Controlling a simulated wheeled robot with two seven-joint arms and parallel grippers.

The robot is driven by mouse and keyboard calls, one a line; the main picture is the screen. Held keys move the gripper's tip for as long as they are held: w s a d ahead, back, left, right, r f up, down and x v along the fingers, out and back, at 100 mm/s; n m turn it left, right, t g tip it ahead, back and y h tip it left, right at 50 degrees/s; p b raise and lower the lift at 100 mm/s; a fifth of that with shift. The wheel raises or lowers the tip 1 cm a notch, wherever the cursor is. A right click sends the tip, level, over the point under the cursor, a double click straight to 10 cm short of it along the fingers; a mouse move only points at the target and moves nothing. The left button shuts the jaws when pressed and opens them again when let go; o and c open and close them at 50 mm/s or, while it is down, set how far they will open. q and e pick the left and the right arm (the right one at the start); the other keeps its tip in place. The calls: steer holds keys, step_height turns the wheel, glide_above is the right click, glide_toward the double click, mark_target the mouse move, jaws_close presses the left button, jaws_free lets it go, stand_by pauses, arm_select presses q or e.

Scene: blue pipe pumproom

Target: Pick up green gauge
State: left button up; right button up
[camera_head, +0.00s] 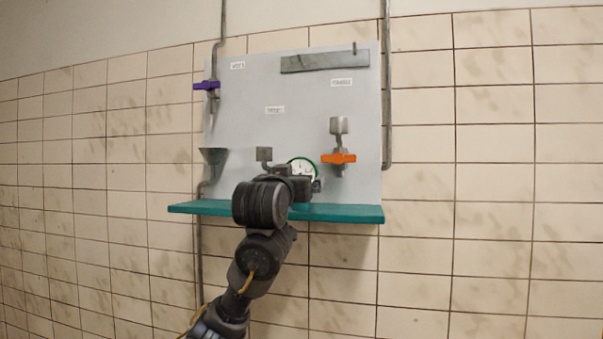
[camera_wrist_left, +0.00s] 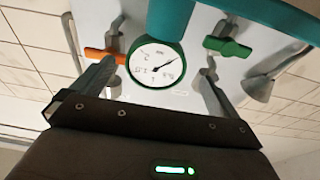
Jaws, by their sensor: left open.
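The green gauge has a round white dial and a green rim. In the head view the gauge (camera_head: 302,166) shows just above the teal shelf, partly hidden by my left gripper (camera_head: 300,186). In the left wrist view the gauge (camera_wrist_left: 156,65) faces the camera, its dial upside down. There my left gripper (camera_wrist_left: 155,80) is open, one finger on either side of the gauge. I see no finger closed on its rim, and cannot tell if the fingertips reach past it. My right gripper is not in view.
An orange-handled valve (camera_head: 338,158) stands close right of the gauge. A green-handled valve (camera_wrist_left: 228,47) is on its other side in the wrist view. The teal shelf (camera_head: 345,213) runs below. A purple-handled valve (camera_head: 207,86) and a funnel (camera_head: 213,156) are at the board's left.

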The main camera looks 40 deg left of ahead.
arm_select(q)
steer(key=p+x, duration=0.2)
steer(key=x, duration=0.1)
steer(key=p+x, duration=0.1)
steer(key=p, duration=0.1)
steer(key=shift+w+d, duration=0.15)
steer(key=shift+w, duration=0.5)
steer(key=shift+f, duration=0.1)
steer(key=shift+s+a, duration=0.1)
steer(key=shift+a, duration=0.15)
steer(key=c, duration=1.2)
steer(key=shift+o, duration=0.2)
